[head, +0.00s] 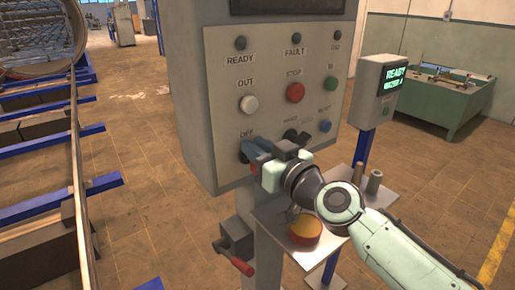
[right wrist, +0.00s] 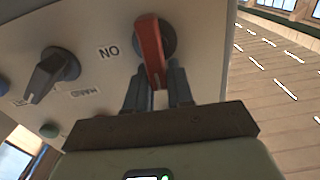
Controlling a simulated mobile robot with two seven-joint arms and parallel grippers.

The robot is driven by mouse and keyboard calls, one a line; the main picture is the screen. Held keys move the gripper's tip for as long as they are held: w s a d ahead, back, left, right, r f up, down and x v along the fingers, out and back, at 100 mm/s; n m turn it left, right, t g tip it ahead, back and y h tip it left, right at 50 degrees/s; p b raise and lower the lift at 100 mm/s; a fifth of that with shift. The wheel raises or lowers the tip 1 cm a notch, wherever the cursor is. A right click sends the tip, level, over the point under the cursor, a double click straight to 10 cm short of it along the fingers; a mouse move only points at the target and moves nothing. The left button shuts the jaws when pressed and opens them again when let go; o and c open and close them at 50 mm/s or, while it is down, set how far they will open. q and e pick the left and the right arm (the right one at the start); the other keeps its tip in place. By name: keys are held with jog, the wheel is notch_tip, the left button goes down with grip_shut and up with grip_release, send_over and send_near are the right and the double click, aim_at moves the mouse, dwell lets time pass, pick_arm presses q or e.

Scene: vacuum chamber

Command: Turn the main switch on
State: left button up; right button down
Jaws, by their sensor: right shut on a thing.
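The main switch has a red handle on a dark round base, low on the left of the grey control panel (head: 222,95). In the right wrist view the red handle (right wrist: 150,48) stands between the two dark fingers of my right gripper (right wrist: 157,88), which is shut on it. A label reading upside down as "ON" (right wrist: 108,52) is beside the switch in that view. In the head view my right gripper (head: 259,156) covers most of the switch; a bit of red handle (head: 254,169) shows below a finger, under the "OFF" label (head: 247,134). My left gripper is not in view.
A dark selector knob (right wrist: 53,72) is beside the switch. A red stop button (head: 296,92) and a white button (head: 249,104) are above. A metal shelf (head: 272,222) holds a red-and-yellow button (head: 305,230). A red-handled lever (head: 240,264) is below.

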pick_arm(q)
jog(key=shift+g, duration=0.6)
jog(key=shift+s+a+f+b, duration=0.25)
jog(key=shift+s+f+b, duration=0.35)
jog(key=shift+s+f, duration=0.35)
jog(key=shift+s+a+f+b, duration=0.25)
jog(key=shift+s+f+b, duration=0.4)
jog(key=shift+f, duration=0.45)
pick_arm(e)
jog(key=shift+w+d+f+m, duration=0.3)
jog(key=shift+f+m, duration=0.2)
jog(key=shift+m, duration=2.45)
jog(key=shift+w+d+f+m, duration=0.25)
jog(key=shift+d+f+m, duration=0.25)
jog(key=shift+m, duration=2.4)
jog(key=shift+w+d+f+m, duration=0.3)
jog(key=shift+f+m, duration=0.2)
jog(key=shift+m, duration=2.45)
jog(key=c, duration=1.1)
grip_release()
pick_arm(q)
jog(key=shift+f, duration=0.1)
